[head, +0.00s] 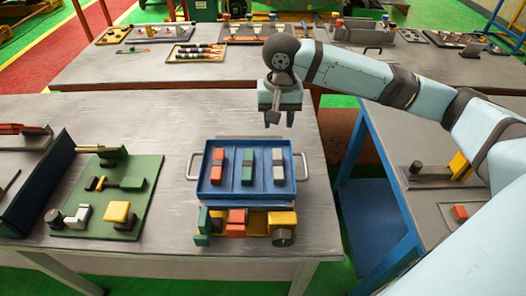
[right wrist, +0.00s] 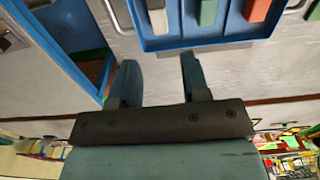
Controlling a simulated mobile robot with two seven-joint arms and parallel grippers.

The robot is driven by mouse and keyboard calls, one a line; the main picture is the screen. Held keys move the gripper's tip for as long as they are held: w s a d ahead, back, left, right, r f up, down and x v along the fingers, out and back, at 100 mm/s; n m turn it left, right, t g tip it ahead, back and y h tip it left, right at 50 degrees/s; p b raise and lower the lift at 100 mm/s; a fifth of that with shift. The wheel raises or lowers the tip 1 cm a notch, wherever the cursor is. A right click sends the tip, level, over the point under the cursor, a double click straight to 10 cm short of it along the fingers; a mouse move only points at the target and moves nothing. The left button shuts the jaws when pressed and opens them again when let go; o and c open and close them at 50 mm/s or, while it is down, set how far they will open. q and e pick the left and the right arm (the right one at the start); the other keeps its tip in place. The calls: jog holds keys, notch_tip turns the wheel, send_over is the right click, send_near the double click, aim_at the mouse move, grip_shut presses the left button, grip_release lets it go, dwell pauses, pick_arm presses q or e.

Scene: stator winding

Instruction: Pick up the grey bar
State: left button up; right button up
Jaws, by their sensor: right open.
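The grey bar (head: 279,166) lies in the right compartment of a blue tray (head: 204,187) on the table. It also shows in the right wrist view (right wrist: 157,18), at the top, beyond the fingertips. My right gripper (head: 280,120) points down with its jaws open and empty. It is above the table, behind the tray's far edge in the head view, apart from the bar. In the right wrist view the two fingers (right wrist: 160,75) stand apart with bare table between them. My left gripper is not in view.
A red bar (head: 218,166) and a green bar (head: 247,166) lie in the tray's other compartments. Coloured blocks (head: 236,222) stand before the tray. A green board (head: 143,172) with parts lies left. The tray has metal handles (head: 305,166) at both sides.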

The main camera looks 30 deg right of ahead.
send_over(278, 160)
jog(key=f, duration=0.7)
jog(key=shift+w+d, duration=0.1)
jog(key=shift+d, duration=0.15)
jog(key=shift+f, duration=0.5)
jog(key=f, duration=0.5)
jog(key=shift+a, duration=0.3)
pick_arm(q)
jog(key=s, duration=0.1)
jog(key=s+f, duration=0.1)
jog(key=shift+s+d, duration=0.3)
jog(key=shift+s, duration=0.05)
pick_arm(e)
jog(key=shift+r, duration=0.1)
jog(key=c, duration=0.8)
